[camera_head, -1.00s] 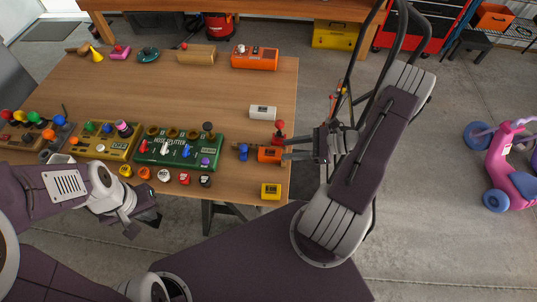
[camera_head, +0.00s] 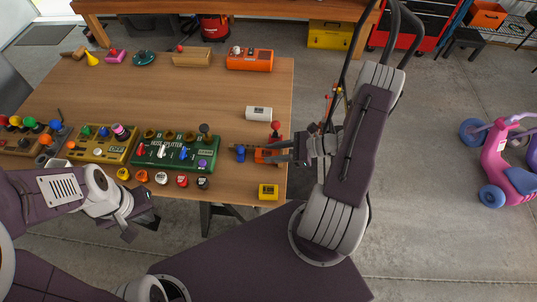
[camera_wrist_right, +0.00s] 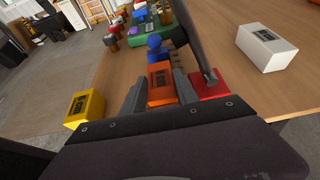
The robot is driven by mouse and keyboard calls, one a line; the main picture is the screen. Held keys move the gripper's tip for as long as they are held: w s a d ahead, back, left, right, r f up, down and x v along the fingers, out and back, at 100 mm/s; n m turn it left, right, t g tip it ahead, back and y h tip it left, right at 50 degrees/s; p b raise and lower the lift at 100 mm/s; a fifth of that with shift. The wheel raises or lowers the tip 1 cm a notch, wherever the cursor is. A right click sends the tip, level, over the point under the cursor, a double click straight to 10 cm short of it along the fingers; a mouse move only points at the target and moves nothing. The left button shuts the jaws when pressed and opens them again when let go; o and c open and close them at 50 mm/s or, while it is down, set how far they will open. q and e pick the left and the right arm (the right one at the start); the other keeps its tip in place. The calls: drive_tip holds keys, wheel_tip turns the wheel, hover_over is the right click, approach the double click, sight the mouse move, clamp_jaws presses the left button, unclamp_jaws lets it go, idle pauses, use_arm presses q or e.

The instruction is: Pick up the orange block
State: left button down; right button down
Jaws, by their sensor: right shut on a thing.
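The orange block (camera_wrist_right: 160,86) sits between the two fingers of my right gripper (camera_wrist_right: 159,95) in the right wrist view. The fingers press on its two sides, and a dark label shows on its top. In the head view the orange block (camera_head: 260,157) is near the table's right edge, partly covered by the fingers of my right gripper (camera_head: 268,153). I cannot tell whether it is off the tabletop. My left gripper (camera_head: 142,222) hangs by the table's front edge, away from the block; its jaw opening is unclear.
Close by are a blue knobbed piece (camera_wrist_right: 155,43), a red-based lever (camera_wrist_right: 209,84), a white block (camera_wrist_right: 267,46) and a yellow block (camera_wrist_right: 85,109). A green board (camera_head: 176,150) with knobs lies to the left. The table's middle (camera_head: 170,95) is clear.

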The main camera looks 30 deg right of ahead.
sight(273, 154)
drive_tip(key=shift+r+p, duration=0.45)
wheel_tip(273, 154, up, 3)
drive_tip(key=shift+f+p, duration=0.1)
drive_tip(key=shift+p, duration=1.15)
drive_tip(key=s+d+b, duration=0.2)
drive_tip(key=s+d, duration=0.7)
drive_tip(key=d, duration=0.6)
drive_tip(key=shift+s+d+b, duration=0.2)
drive_tip(key=shift+b, duration=0.15)
drive_tip(key=shift+f, duration=0.1)
